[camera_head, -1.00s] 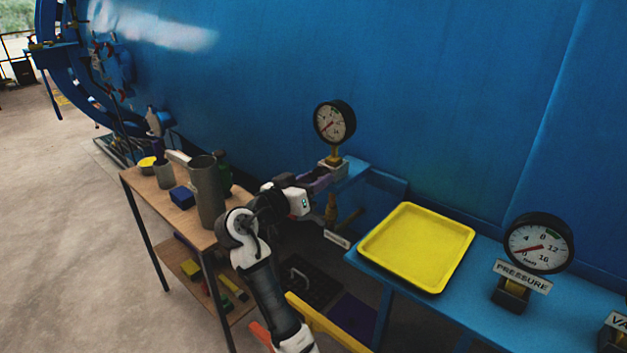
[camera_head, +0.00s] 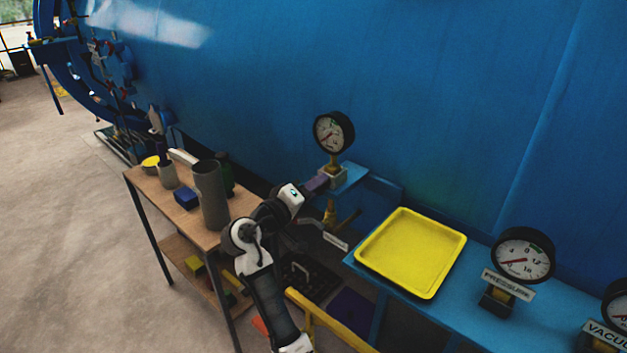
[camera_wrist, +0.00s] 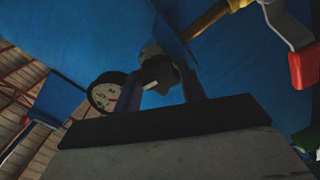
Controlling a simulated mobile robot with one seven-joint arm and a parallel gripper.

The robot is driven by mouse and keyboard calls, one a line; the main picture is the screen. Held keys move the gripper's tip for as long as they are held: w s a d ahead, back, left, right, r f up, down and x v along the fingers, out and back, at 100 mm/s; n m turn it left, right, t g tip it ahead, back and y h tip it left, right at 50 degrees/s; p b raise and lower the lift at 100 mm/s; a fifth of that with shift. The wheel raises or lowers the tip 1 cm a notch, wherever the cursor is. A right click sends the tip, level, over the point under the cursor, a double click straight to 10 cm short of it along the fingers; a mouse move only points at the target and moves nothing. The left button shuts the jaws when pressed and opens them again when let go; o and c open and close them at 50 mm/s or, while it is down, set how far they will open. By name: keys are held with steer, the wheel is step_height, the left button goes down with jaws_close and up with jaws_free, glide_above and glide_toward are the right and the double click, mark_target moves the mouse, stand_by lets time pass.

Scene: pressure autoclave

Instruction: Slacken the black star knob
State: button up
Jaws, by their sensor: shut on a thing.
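The black star knob (camera_wrist: 160,73) shows dark between my two purple fingers in the wrist view. My gripper (camera_wrist: 163,82) is shut on it, with one finger on either side. In the head view my gripper (camera_head: 318,183) reaches right to the small block under the upright gauge, and the knob is hidden there. The gauge (camera_head: 333,132) stands on a brass stem above this block and shows at the left in the wrist view (camera_wrist: 106,92).
A valve with a lever (camera_head: 335,240) hangs just below; its red-ended handle (camera_wrist: 303,66) shows in the wrist view. A yellow tray (camera_head: 411,252) lies on the blue shelf to the right. A wooden cart (camera_head: 150,196) with several containers stands left. The blue vessel wall (camera_head: 400,90) is behind.

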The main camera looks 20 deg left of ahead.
steer(key=shift+n+p, duration=3.65)
steer(key=shift+n, duration=3.15)
steer(key=o, duration=1)
steer(key=shift+c, duration=0.2)
steer(key=b+v, duration=0.4)
steer(key=v, duration=1)
